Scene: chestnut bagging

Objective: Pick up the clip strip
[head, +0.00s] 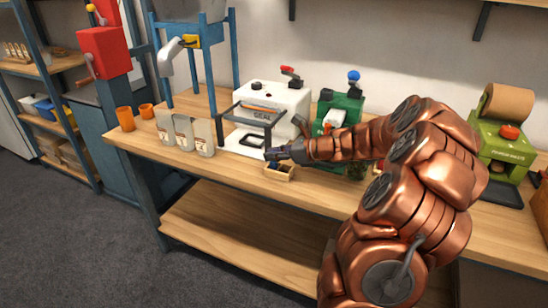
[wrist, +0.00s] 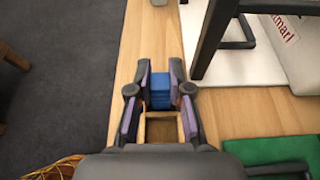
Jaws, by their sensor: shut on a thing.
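The clip strip (wrist: 160,91) is a small blue block seen between my fingers in the wrist view. My gripper (wrist: 160,72) is shut on it, one finger on each side. In the head view my gripper (head: 272,154) is at the front edge of the bench, just above a small open wooden box (head: 281,174). The box also shows in the wrist view (wrist: 162,116), right by the strip's near end. I cannot tell whether the strip's lower part is still inside the box. In the head view my gripper hides most of the strip.
A white sealing machine (head: 272,100) with a dark frame stands behind my gripper. A green machine (head: 340,105) is to its right. Several clear bags (head: 185,135) stand to the left, near orange cups (head: 125,118). The wooden bench (head: 232,176) is clear along its front left.

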